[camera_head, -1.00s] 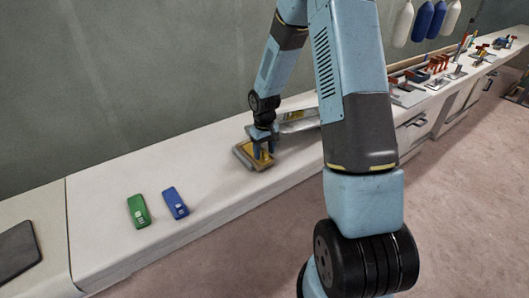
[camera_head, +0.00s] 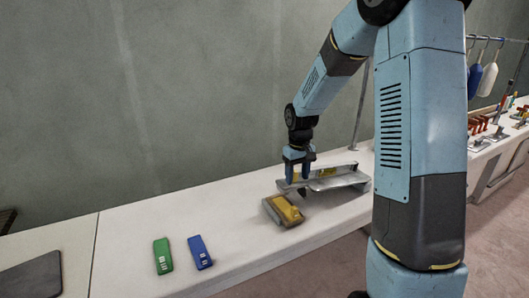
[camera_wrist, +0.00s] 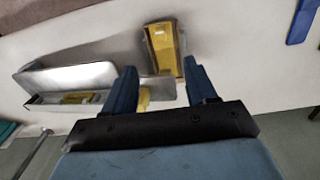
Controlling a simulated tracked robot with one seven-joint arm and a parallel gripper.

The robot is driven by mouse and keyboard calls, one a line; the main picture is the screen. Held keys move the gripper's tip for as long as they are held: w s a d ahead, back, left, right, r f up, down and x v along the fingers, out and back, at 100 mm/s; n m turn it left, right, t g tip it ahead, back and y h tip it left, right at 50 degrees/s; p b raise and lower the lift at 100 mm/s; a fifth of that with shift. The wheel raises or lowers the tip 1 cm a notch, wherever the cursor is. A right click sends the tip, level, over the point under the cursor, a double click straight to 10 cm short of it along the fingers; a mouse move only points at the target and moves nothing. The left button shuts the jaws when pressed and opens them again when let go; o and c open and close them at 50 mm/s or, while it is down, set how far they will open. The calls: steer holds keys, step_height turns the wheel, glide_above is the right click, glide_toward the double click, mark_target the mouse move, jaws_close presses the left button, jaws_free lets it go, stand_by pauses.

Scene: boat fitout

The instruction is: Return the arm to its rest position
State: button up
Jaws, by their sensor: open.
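My gripper (camera_head: 298,176) points down above the white bench, with its blue fingers apart. In the wrist view my gripper (camera_wrist: 160,82) is open, with nothing held between the fingers. A yellow block-like item (camera_head: 287,209) lies on the bench, in front of the gripper and apart from it. A grey metal tray (camera_head: 340,178) stands behind and to the right of the yellow item, close beside or below the gripper. Something yellow is partly seen in it.
A green item (camera_head: 163,256) and a blue item (camera_head: 200,252) lie on the bench (camera_head: 125,230) at left. A dark flat panel (camera_head: 32,276) lies further left. Red clamp-like tools (camera_head: 478,124) stand at far right, near hanging blue and white fenders (camera_head: 475,80). A wall rises behind.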

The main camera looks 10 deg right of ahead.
steer(key=s+r+m+t, duration=0.2)
steer(key=s+r+t, duration=0.1)
steer(key=s+r, duration=1.15)
steer(key=s+r+t, duration=0.1)
steer(key=s+r, duration=0.2)
steer(key=s, duration=0.4)
steer(key=s+r+m+t, duration=0.1)
steer(key=s+r, duration=0.3)
steer(key=s, duration=0.4)
steer(key=shift+d+r, duration=0.3)
steer(key=shift+d, duration=0.1)
steer(key=shift+c, duration=0.3)
